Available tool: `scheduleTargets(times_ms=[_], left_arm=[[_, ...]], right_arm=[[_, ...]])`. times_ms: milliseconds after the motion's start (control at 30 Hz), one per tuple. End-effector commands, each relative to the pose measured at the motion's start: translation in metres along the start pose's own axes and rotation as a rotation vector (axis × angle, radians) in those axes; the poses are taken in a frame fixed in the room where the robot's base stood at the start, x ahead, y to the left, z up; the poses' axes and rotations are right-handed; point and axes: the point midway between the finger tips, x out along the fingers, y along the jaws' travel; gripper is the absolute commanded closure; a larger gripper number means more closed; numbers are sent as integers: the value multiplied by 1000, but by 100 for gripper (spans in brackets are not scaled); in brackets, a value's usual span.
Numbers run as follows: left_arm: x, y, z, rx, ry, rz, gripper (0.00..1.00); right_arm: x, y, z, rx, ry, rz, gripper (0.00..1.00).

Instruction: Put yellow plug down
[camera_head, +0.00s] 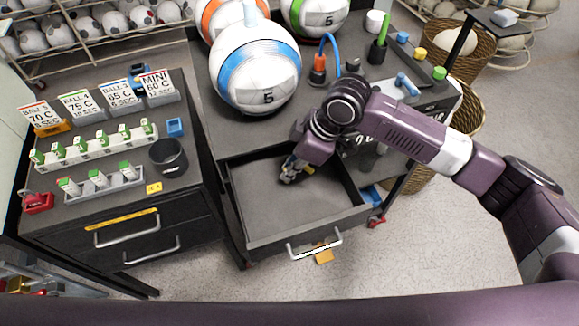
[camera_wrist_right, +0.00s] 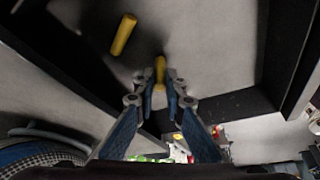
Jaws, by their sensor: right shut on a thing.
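My right gripper (camera_head: 290,172) reaches down into the open grey drawer (camera_head: 250,200) of the middle cabinet. In the right wrist view the fingertips (camera_wrist_right: 160,83) are closed around the end of a yellow plug (camera_wrist_right: 160,66). A second yellow plug (camera_wrist_right: 123,34) lies apart from the fingers on the grey drawer floor. One yellow piece (camera_head: 308,170) shows beside the gripper in the head view. I cannot tell whether the held plug touches the floor. My left gripper is not in view.
The drawer handle (camera_head: 314,244) is at the front. Large balls, including a blue-striped ball (camera_head: 256,70), stand on the cabinet top behind. The left cabinet carries a white rack (camera_head: 97,147) and a black cup (camera_head: 168,157). Most of the drawer floor is clear.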

Motion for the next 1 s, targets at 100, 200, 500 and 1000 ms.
scheduleTargets(times_ms=[100, 200, 500, 1000], left_arm=[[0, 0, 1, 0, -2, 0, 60], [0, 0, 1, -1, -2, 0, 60], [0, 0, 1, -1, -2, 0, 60], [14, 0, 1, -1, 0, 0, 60]], right_arm=[[3, 0, 1, 0, 0, 0, 100], [2, 0, 1, 0, 0, 0, 79], [2, 0, 1, 0, 0, 0, 72], [-74, 2, 0, 0, 2, 4, 72]])
